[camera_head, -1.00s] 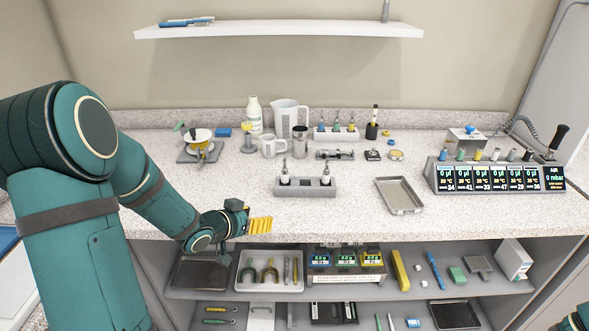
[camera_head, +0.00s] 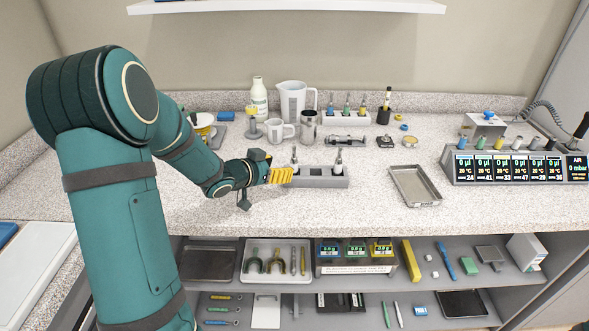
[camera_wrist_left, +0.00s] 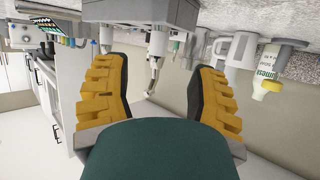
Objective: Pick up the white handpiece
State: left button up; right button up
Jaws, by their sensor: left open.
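Two white handpieces with dark, thin upper ends stand upright in a grey holder (camera_head: 320,183) on the counter. The left handpiece (camera_head: 295,160) is right by my left gripper, and the right handpiece (camera_head: 339,162) stands clear. My left gripper (camera_head: 284,175) has yellow fingers and is at the holder's left end, low over the counter. In the left wrist view, turned upside down, its fingers (camera_wrist_left: 158,70) are spread apart. A white handpiece (camera_wrist_left: 155,50) shows in the gap between them, not gripped. The finger pads' exact distance from it is unclear. My right gripper is out of view.
A white mug (camera_head: 275,131), a steel cup (camera_head: 307,130), a jug (camera_head: 292,100) and a bottle (camera_head: 259,98) stand behind the holder. A metal tray (camera_head: 414,187) lies to its right. The counter in front is clear.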

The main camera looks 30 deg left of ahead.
aim_at(291, 165)
pick_arm(q)
jog(key=shift+b+x, duration=0.75)
jog(key=shift+x, duration=2.75)
jog(key=shift+d+r, duration=0.1)
grip_shut()
